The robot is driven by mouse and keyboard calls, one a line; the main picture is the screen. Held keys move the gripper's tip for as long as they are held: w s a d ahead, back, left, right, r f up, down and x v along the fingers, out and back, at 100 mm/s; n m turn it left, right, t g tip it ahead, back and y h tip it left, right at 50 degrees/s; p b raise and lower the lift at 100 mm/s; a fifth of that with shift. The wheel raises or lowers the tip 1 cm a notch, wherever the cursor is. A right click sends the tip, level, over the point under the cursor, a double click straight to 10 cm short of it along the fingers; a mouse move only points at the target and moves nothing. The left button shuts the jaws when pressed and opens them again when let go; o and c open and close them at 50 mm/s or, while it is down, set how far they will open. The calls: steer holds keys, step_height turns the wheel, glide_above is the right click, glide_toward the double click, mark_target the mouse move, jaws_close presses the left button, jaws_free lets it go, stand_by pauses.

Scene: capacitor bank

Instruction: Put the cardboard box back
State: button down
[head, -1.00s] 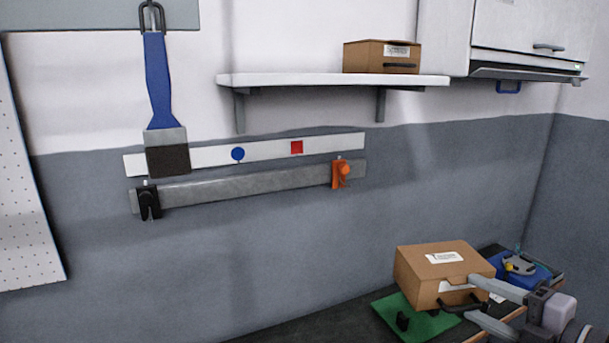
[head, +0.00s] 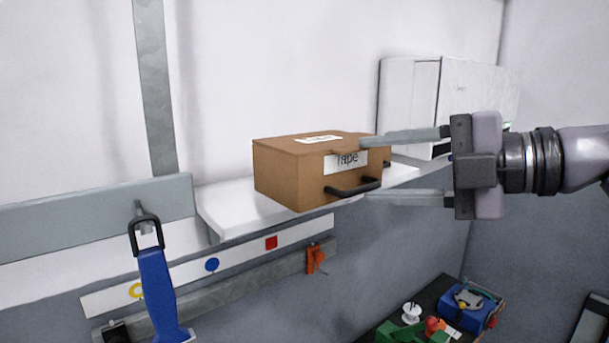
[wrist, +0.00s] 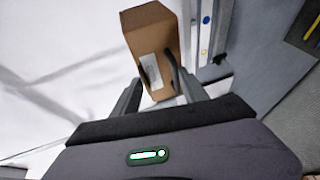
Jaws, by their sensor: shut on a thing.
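The cardboard box (head: 290,172), brown with a white "Tape" label and a dark front handle, is held level at the height of the white wall shelf (head: 230,207). In the head view it covers the middle of the shelf; I cannot tell whether it touches it. My gripper (head: 366,167) reaches in from the right, shut on the box at its front, label and handle side. The wrist view shows the box (wrist: 155,38) beyond my two fingers.
A white cabinet (head: 410,97) hangs right of the shelf. Below are a marked white strip (head: 235,262), a rail with an orange clip (head: 317,260) and a hanging blue brush (head: 157,290). The bench at lower right holds a blue box (head: 465,309) and small parts. The shelf's left end looks clear.

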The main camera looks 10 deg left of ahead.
steer(key=w+a, duration=0.3)
steer(key=a, duration=0.1)
steer(key=w+a+f+p, duration=0.1)
steer(key=w+a, duration=0.2)
steer(key=a, duration=0.1)
steer(key=w+a+p, duration=0.1)
steer(key=w+a, duration=0.2)
steer(key=a, duration=0.1)
steer(key=shift+a+f, duration=0.1)
steer(key=shift+f, duration=0.1)
steer(key=shift+w+a+f, duration=0.1)
steer(key=shift+f, duration=0.2)
step_height(320, 180, down, 3)
steer(key=c, duration=0.9)
jaws_free()
steer(key=shift+o, duration=0.2)
